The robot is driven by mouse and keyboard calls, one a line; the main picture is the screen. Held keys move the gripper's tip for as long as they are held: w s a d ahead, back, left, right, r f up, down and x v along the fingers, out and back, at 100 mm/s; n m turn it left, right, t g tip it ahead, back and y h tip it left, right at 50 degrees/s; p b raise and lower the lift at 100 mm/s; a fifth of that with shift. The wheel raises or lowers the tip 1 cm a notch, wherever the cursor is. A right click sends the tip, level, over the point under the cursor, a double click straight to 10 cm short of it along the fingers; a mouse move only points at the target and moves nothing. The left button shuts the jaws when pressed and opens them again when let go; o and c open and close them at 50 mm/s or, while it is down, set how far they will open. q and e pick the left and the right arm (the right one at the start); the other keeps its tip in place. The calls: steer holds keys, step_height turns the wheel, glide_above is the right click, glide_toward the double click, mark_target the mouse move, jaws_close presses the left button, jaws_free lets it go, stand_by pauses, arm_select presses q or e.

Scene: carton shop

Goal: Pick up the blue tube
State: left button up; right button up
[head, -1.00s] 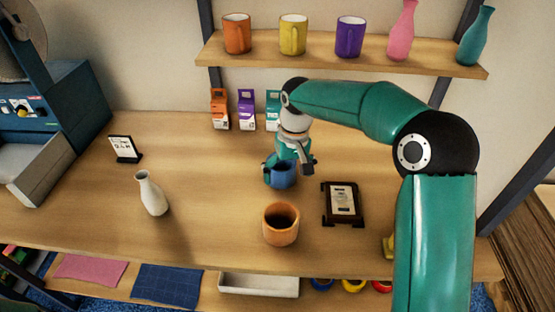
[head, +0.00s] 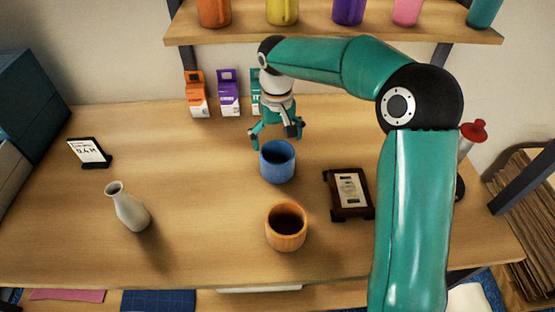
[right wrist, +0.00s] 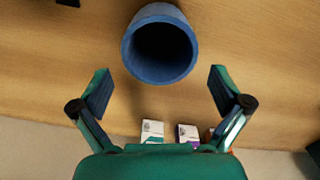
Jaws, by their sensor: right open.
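The blue tube (head: 277,168) stands upright on the wooden table, its open top facing up. In the right wrist view the blue tube (right wrist: 160,70) lies just beyond the fingertips, centred between them, its hollow inside dark. My right gripper (head: 277,134) is open and empty, behind the tube in the head view, with its fingers spread and pointing down. In the right wrist view both fingers of the gripper (right wrist: 160,88) are apart, with clear gaps to the tube. My left gripper is not in view.
An orange cup (head: 286,236) stands in front of the tube. A dark framed plaque (head: 348,212) lies to its right. A white vase (head: 127,208) and a small sign (head: 89,152) stand left. Small cartons (head: 229,101) stand behind the gripper. Table left of the tube is clear.

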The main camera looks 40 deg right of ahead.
mark_target(277, 153)
steer(key=shift+f+p, duration=0.45)
steer(key=shift+f, duration=2.2)
steer(key=c, duration=0.4)
